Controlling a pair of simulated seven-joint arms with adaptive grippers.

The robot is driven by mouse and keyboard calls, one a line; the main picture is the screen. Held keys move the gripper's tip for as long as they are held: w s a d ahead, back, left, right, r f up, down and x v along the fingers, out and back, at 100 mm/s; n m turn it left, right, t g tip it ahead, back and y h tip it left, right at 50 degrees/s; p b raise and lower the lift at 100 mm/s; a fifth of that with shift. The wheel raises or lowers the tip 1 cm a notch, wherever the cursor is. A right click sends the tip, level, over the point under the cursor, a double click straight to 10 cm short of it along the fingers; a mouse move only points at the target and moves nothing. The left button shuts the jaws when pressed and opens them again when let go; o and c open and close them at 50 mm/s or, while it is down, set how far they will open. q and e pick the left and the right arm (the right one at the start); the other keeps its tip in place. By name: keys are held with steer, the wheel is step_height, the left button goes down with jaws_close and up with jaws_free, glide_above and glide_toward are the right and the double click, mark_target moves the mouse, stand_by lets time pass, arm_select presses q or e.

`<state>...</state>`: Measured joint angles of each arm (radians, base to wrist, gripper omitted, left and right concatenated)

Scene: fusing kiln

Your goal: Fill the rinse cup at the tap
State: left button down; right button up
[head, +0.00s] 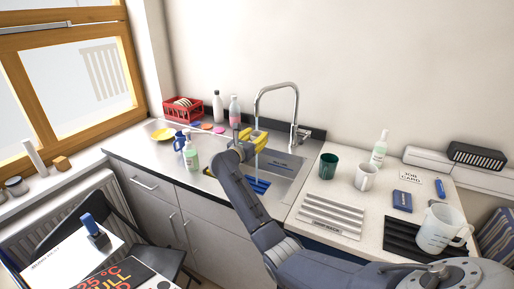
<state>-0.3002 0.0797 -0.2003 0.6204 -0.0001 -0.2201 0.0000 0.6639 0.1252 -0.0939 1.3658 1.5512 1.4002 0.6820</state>
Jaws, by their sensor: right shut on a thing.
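The tap (276,92) is a tall silver arch at the back of the sink (292,161), with its spout pointing down. My right gripper (251,137), with yellow fingers, is just below the spout, over the sink's left part. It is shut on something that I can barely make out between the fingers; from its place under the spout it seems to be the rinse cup. Its shape and fill level are hidden. My left gripper is out of view.
A dark green cup (328,166) and a white mug (366,177) stand right of the sink, behind a ribbed drainer (331,214). A clear jug (441,230) stands farther right.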

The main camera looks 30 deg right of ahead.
steer(key=shift+w+d, duration=0.5)
steer(key=shift+w, duration=0.3)
steer(key=shift+w+d, duration=0.45)
steer(key=shift+w, duration=0.35)
steer(key=shift+w+d, duration=0.5)
steer(key=shift+w, duration=0.3)
stand_by(2.2)
steer(key=s+a, duration=0.6)
steer(key=s, duration=0.4)
steer(key=shift+s+a, duration=0.15)
stand_by(0.7)
